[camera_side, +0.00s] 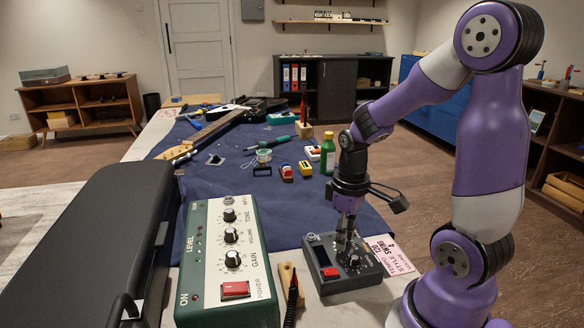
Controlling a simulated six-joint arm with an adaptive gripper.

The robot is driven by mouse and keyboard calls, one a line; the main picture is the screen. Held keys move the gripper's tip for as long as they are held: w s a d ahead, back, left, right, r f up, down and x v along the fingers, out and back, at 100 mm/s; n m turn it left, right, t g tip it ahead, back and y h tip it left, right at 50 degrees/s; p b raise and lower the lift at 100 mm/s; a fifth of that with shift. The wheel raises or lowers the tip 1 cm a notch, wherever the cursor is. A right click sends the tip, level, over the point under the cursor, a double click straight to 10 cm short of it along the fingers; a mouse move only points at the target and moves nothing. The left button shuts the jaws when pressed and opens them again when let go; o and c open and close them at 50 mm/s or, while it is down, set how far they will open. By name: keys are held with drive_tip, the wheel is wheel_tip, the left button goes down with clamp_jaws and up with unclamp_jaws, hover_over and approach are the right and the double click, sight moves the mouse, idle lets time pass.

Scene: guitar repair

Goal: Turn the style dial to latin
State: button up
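A small dark grey box (331,283) with knobs, a dark display and a red button sits on the cloth's near right edge. One black dial (353,261) with a white pointer line shows on its top face; its labels are too small to read. My gripper (345,245) points down over the box, its fingers just behind this dial and close to or on another knob that they mostly hide. I cannot tell whether the fingers touch or grip that knob. A pink and white card (393,256) with words like "tempo" and "style" lies right of the box.
A green and cream amplifier box (228,262) with several knobs stands left of the grey box. A black case (85,245) fills the near left. A wooden-handled tool (287,280) lies between the boxes. A green bottle (327,154) stands behind my gripper. The blue cloth's middle (245,182) is mostly clear.

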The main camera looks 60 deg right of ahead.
drive_tip(key=shift+f, duration=0.2)
clamp_jaws()
drive_tip(key=shift+m, duration=0.3)
drive_tip(key=m, duration=1.1)
idle(0.5)
